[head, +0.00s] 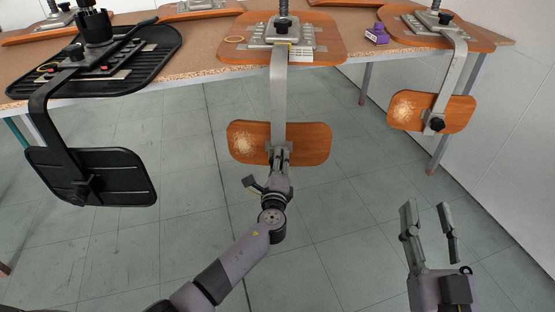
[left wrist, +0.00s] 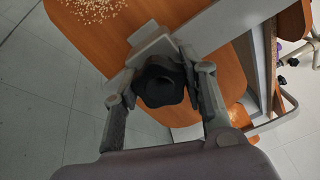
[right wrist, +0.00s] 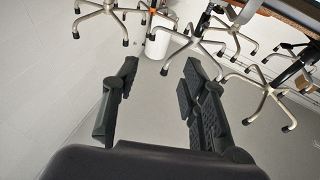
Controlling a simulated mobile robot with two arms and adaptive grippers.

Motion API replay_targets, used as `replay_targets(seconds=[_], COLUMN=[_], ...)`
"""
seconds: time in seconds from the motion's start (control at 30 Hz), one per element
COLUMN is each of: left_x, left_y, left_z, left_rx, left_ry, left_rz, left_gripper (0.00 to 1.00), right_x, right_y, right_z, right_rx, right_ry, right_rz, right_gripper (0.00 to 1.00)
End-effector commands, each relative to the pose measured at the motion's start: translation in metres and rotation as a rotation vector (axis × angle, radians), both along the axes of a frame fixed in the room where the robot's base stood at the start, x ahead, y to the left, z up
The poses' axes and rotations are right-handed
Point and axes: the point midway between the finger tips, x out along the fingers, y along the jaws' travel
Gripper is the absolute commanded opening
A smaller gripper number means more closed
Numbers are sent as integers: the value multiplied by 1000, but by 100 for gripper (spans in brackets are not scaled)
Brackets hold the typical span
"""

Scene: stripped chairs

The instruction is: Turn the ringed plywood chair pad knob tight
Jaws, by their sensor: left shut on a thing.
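The pad's black lobed knob (left wrist: 160,82) sits between my left fingers in the left wrist view. My left gripper (head: 280,157) is closed on this knob from the front, hiding it in the head view. My right gripper (head: 427,206) is open and empty over the floor, with nothing between its fingers in the right wrist view (right wrist: 160,67).
Another plywood chair pad with a black knob (head: 437,125) hangs at right. Purple boxes (head: 377,36) lie on the bench (head: 225,78). Chair bases (right wrist: 265,90) stand beyond the right gripper. The floor in front is clear.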

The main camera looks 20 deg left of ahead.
Motion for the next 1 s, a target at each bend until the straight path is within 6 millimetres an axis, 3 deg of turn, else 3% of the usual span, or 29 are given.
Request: replay_targets(seconds=[0.33,0.83,1.0], left_x=[0,0,0], left_y=[0,-1,-1], left_z=[0,0,1], left_rx=[94,119,166], left_ry=[24,31,42], left_rz=[-2,-2,-2], left_gripper=[0,0,0], right_x=[5,6,6], right_y=[-3,-3,-6], right_z=[-28,-34,-50], right_rx=[-42,-51,-74], right_ry=[154,190,274], right_rz=[-9,-11,-16], right_gripper=[40,40,40])
